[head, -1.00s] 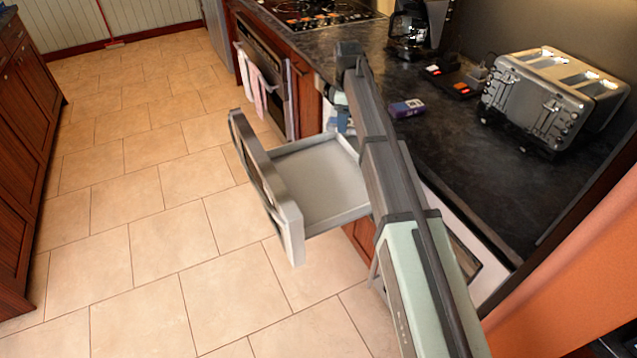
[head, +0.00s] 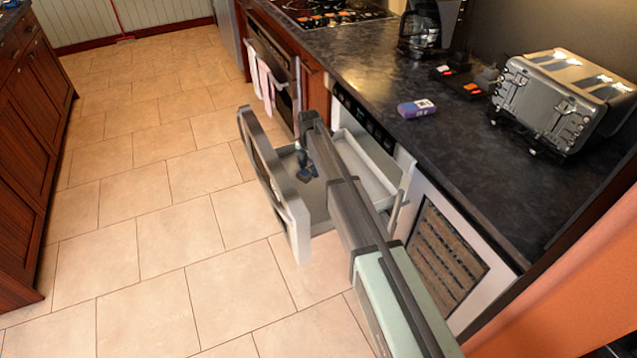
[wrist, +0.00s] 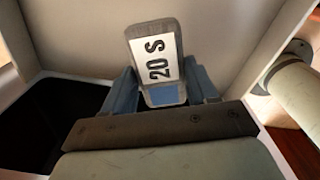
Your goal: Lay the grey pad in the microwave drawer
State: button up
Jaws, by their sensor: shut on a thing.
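The grey pad (wrist: 155,35) has a white label reading "20 S" and sits between the blue fingers of my gripper (wrist: 176,84) in the wrist view. My gripper is shut on it. The microwave drawer (head: 318,214) stands pulled out below the counter, with a pale interior and a thick front panel. In the head view my gripper (head: 307,170) points down into the drawer's open space, behind the front panel. The pad is too small and covered to make out there. Whether it touches the drawer floor, I cannot tell.
The dark counter (head: 440,160) runs along the right, with a purple box (head: 417,108), a toaster (head: 565,95) and a coffee maker (head: 428,30). A cabinet with a slatted panel (head: 445,255) is right of the drawer. Tiled floor (head: 180,230) is clear on the left.

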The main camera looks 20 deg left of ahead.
notch_tip(320, 180, down, 9)
jog(key=shift+f, duration=0.1)
dwell(0.4)
jog(key=shift+f, duration=0.1)
jog(key=o, duration=1.1)
notch_tip(320, 180, up, 12)
jog(key=shift+r, duration=0.15)
